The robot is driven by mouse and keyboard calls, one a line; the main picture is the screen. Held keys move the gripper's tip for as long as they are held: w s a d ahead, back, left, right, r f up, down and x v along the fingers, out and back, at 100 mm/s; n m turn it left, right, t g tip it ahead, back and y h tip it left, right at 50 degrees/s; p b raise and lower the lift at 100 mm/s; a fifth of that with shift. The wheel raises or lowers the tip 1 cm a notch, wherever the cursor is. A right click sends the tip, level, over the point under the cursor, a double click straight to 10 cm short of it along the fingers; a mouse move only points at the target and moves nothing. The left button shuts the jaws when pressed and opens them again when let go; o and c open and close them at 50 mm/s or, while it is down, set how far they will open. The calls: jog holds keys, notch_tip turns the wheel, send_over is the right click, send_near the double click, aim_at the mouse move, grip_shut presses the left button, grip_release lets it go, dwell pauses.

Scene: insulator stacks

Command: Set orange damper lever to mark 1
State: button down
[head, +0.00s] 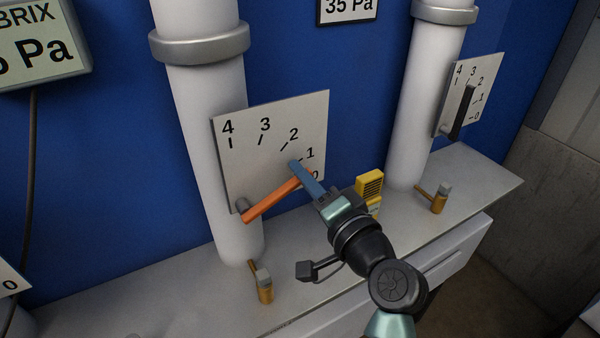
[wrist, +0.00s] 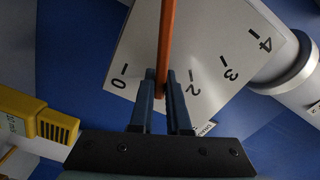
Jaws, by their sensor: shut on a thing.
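The orange damper lever (head: 275,198) runs from its pivot at the lower left of a white scale plate (head: 240,165) towards the right. In the head view its free end lies near the 0 and 1 marks. My gripper (head: 302,172) has its blue fingers at that end, shut on the lever. In the wrist view the lever (wrist: 166,45) passes between the fingers (wrist: 163,95), over the plate (wrist: 205,45) between 0 and 2. The mark 1 is hidden there behind the lever and fingers.
A second plate with a dark lever (head: 464,112) is on the right pipe (head: 410,110). A yellow device (head: 369,184) stands just beyond my gripper and shows in the wrist view (wrist: 40,120). Brass valves (head: 264,285) (head: 438,200) stick up by the grey ledge (head: 190,295).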

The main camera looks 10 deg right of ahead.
jog(key=shift+f, duration=0.15)
dwell(0.3)
jog(key=c, duration=0.9)
grip_release()
jog(key=b+v, duration=0.4)
jog(key=v, duration=0.9)
jog(key=shift+w, duration=0.1)
